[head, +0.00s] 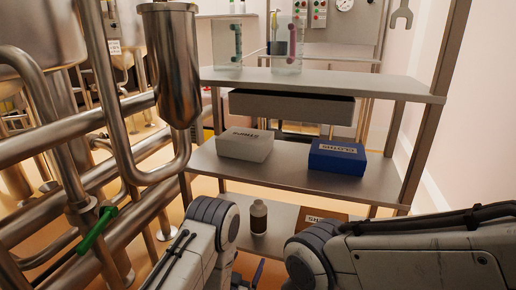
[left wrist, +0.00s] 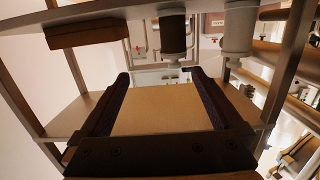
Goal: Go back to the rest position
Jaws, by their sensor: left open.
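My left gripper (left wrist: 162,76) shows in the left wrist view with its two dark fingers spread wide apart. A flat tan surface (left wrist: 163,108) lies in the picture between the fingers; I cannot tell whether they touch it. In the head view my left arm comes up at the bottom centre, in front of the shelf rack, and its fingertips are not clear to see. My right arm crosses the lower right of the head view. Its gripper is out of view.
A metal rack holds a white box (head: 245,144) and a blue box (head: 337,157) on its middle shelf (head: 285,172). A dark bottle (head: 258,217) and a brown box (head: 322,220) are lower down, close to my arms. Steel pipes (head: 108,100) and a green-handled valve (head: 97,229) crowd the left.

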